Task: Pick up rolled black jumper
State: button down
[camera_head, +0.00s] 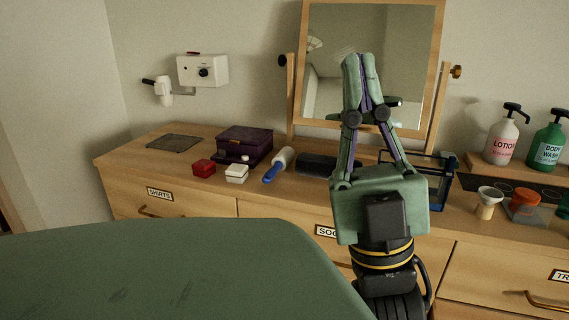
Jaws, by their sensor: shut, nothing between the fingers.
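I cannot make out a rolled black jumper for certain in this view. A dark oblong thing (315,164) lies on the dresser top, just left of my arm; I cannot tell whether it is cloth or a case. My gripper (358,58) points upward in front of the mirror, its fingers together and empty. It is raised well above the dresser top, and my arm hides part of the dresser behind it. No suitcase is identifiable here.
The wooden dresser (130,161) has labelled drawers. On it are a purple box (245,143), a red box (203,167), a white box (236,173), a lint roller (278,164) and a dark wire basket (442,180). Pump bottles (502,140) stand right. A mirror (322,60) rises behind.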

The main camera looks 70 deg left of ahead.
aim_at(315, 165)
jog(key=k+u, duration=0.1)
jog(key=u, duration=1.65)
jog(key=i+u, duration=0.15)
jog(key=u, duration=0.2)
jog(key=i+u, duration=0.2)
jog(key=u, duration=0.15)
jog(key=i+l+u, duration=0.1)
jog(key=u, duration=0.25)
jog(key=i, duration=0.05)
